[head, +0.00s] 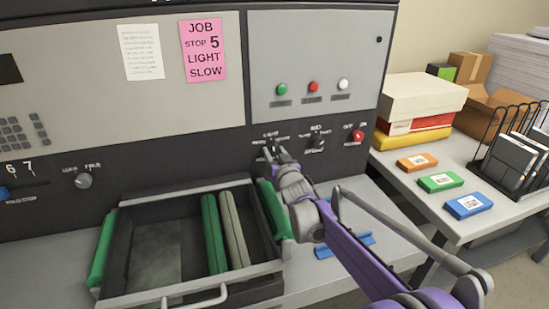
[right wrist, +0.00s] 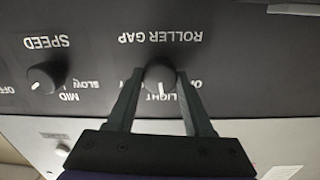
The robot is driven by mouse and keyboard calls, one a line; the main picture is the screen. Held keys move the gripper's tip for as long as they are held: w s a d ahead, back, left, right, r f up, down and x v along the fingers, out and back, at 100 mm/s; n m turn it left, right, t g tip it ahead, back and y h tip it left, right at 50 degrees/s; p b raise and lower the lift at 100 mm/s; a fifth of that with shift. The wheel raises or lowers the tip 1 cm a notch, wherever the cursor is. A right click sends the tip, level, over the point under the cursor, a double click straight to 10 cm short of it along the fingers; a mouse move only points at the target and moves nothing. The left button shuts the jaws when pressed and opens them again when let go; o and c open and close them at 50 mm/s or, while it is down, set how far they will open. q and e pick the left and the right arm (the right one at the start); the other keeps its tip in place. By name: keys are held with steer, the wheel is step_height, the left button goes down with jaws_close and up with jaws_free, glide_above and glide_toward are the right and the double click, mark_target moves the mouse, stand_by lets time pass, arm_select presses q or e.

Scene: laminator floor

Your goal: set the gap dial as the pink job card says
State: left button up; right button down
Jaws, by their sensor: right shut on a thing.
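The pink job card (head: 217,52) on the machine front reads JOB, STOP 5, LIGHT, SLOW. The gap dial (right wrist: 160,76), a dark round knob marked ROLLER GAP, shows upside down in the right wrist view. Its white pointer mark is on the side of the word LIGHT. My right gripper (right wrist: 160,88) is shut on the gap dial, with one finger on each side. In the head view my right gripper (head: 276,152) is at the panel and mostly hides the dial. My left gripper is not in view.
The speed dial (right wrist: 42,77) is beside the gap dial. A red knob (head: 358,135) is further right. Below is an open tray with green rollers (head: 214,233). A side table (head: 440,207) at right holds boxes, coloured packs and a wire rack.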

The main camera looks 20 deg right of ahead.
steer(key=shift+m+b, duration=0.45)
steer(key=shift+m, duration=0.25)
steer(key=shift+c, duration=1.4)
jaws_free()
steer(key=s, duration=1.1)
steer(key=shift+r+b, duration=0.25)
steer(key=shift+b, duration=0.15)
